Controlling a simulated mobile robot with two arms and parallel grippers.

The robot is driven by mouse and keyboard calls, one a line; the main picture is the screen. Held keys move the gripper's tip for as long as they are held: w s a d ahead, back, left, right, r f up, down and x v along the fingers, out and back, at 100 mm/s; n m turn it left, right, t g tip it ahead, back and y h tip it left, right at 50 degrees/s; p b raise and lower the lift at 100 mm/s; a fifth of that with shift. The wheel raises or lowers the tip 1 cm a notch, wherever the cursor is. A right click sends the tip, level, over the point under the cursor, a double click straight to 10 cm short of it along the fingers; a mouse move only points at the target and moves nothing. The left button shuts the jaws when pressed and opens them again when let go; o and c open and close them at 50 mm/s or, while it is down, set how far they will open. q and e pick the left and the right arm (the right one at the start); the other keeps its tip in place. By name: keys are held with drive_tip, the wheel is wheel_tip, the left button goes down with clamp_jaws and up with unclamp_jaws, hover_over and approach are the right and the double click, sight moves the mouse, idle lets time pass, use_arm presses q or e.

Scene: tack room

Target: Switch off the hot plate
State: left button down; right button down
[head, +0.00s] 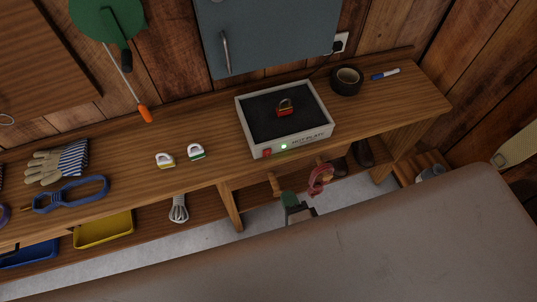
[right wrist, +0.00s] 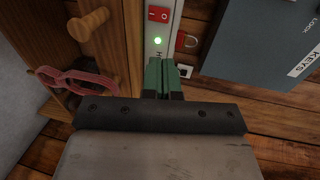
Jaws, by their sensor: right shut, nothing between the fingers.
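The hot plate (head: 324,133) is a pale box with a dark top, standing on the wooden bench. Its front face has a red switch (head: 267,153) at the left and a lit green light (head: 284,146) beside it. In the right wrist view the red rocker switch (right wrist: 158,14) and the green light (right wrist: 158,41) show just beyond my fingers. My right gripper (head: 289,198) has green fingertips, is shut and empty, and is in front of and below the hot plate's front. The fingertips (right wrist: 165,76) look apart from the switch. My left gripper is not in view.
A red padlock (head: 285,107) lies on the hot plate's top. A tape roll (head: 346,81) and a marker (head: 385,74) lie to its right, two small white-topped items to its left. A wooden peg (right wrist: 87,25) and a red looped item (right wrist: 75,82) are near my right gripper.

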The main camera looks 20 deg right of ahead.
sight(268, 151)
drive_tip(key=w, duration=0.4)
drive_tip(key=w+f+p, duration=0.1)
drive_tip(key=w, duration=0.3)
drive_tip(key=w+p, duration=0.1)
drive_tip(key=w, duration=0.4)
drive_tip(key=shift+a+f, duration=0.25)
drive_tip(key=shift+a, duration=0.05)
drive_tip(key=shift+w, duration=0.45)
drive_tip(key=shift+w+r, duration=0.1)
drive_tip(key=shift+w, duration=0.2)
